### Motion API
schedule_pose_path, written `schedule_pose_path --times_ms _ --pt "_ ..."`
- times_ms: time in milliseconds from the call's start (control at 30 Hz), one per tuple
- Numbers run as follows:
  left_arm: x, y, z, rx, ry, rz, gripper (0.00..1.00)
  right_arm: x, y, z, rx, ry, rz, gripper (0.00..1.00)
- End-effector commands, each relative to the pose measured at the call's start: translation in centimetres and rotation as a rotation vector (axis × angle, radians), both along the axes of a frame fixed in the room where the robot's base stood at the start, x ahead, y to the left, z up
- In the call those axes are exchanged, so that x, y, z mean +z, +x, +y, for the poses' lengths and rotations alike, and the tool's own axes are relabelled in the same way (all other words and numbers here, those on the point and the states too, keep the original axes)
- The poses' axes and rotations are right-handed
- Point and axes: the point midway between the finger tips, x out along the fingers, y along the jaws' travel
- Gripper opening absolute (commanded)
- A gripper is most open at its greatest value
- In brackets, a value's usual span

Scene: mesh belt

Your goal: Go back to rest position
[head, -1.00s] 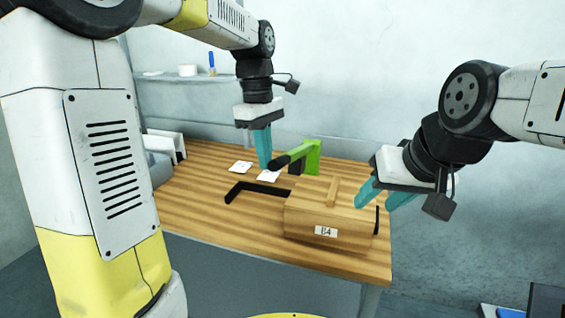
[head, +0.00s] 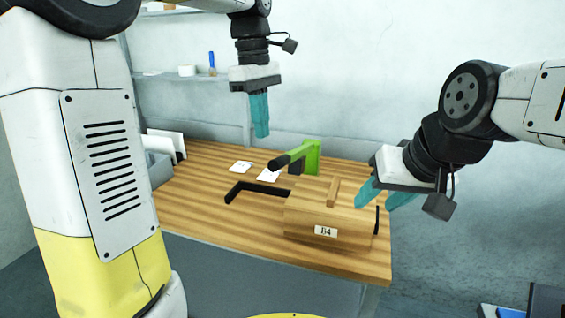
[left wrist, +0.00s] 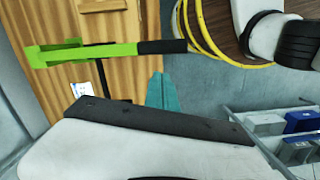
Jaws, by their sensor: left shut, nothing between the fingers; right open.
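My left gripper (head: 259,115) is shut and empty, pointing down in the air above the back of the wooden table. Its teal fingers also show in the left wrist view (left wrist: 163,93). My right gripper (head: 380,200) is open, with its teal fingers beside the right end of the wooden box (head: 310,222) labelled B4. I cannot tell whether they touch the box. A green tool with a black handle (head: 311,157) stands behind the box; it also shows in the left wrist view (left wrist: 70,52), apart from the left fingers.
The wooden table (head: 200,205) has a black L-shaped bracket (head: 240,187) and two white cards (head: 241,167) on it. Grey bins (head: 158,167) stand at its left end. A wall shelf (head: 165,77) is behind. The air around my left gripper is clear.

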Motion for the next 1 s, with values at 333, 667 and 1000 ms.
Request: schedule_pose_path --times_ms 333,667,1000 --pt "0.0 -0.3 0.2 -0.017 -0.005 -0.011 0.00 0.0 0.0 0.0 0.000 0.000 0.000 0.45" --pt "-1.6 -7.5 3.8 -0.460 -0.035 -0.320 0.00 0.0 0.0 0.0 0.000 0.000 0.000 0.45" --pt "-6.9 -14.5 5.8 -0.937 0.114 -0.643 0.00 0.0 0.0 0.0 0.000 0.000 0.000 0.45"
